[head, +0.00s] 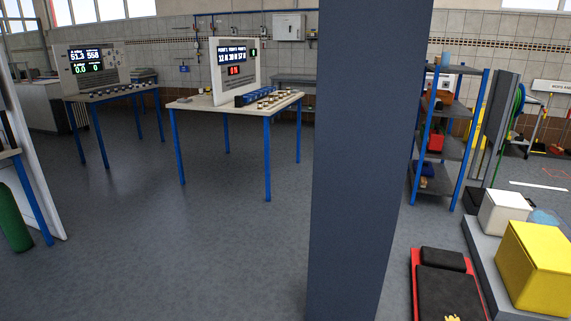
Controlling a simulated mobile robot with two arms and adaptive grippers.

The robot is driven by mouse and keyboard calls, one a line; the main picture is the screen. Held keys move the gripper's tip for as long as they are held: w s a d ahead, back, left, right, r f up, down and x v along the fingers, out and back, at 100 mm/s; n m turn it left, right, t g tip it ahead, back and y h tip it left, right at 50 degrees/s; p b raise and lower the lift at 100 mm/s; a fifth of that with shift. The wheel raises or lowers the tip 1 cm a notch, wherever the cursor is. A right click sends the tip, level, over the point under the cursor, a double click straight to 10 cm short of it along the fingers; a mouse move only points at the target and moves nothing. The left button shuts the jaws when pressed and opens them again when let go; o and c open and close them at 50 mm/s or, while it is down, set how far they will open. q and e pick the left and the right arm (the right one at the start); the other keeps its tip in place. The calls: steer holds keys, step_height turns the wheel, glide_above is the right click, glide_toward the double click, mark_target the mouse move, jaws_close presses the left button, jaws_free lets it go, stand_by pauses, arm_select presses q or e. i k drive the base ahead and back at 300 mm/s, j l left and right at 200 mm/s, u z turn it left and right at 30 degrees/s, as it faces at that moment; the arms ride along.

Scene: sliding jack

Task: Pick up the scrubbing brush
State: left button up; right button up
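I cannot make out a scrubbing brush in the head view. Several small items sit on the shelves of a blue-framed rack (435,145) at the right, among them a red one (435,141) and a blue one (427,169); they are too small to identify surely. Neither of my grippers shows in the view.
A wide dark pillar (360,160) blocks the middle. A table (190,104) with a display board stands left of it, another table (105,94) farther left. A red-edged black creeper (450,285) and a yellow box (535,265) lie at lower right. Floor (180,240) at lower left is clear.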

mark_target(423, 181)
steer(key=i+j+u, duration=0.35)
steer(key=i, duration=0.5)
steer(key=i+u, duration=0.3)
steer(key=i, duration=0.6)
steer(key=i+l+z, duration=0.1)
steer(key=i+z, duration=0.15)
steer(key=i, duration=0.25)
steer(key=i+z, duration=0.2)
steer(key=i, duration=0.3)
steer(key=i+j+z, duration=0.1)
steer(key=i+z, duration=0.15)
steer(key=i, duration=0.25)
steer(key=i+j+z, duration=0.2)
steer(key=i, duration=0.3)
steer(key=i+j+z, duration=0.25)
steer(key=i, duration=0.25)
steer(key=i+l+z, duration=0.2)
steer(key=i, duration=0.35)
steer(key=i+j+z, duration=0.2)
steer(key=i, duration=0.3)
steer(key=i+z, duration=0.25)
steer(key=i, duration=0.3)
steer(key=i+j+z, duration=0.2)
steer(key=i, duration=0.35)
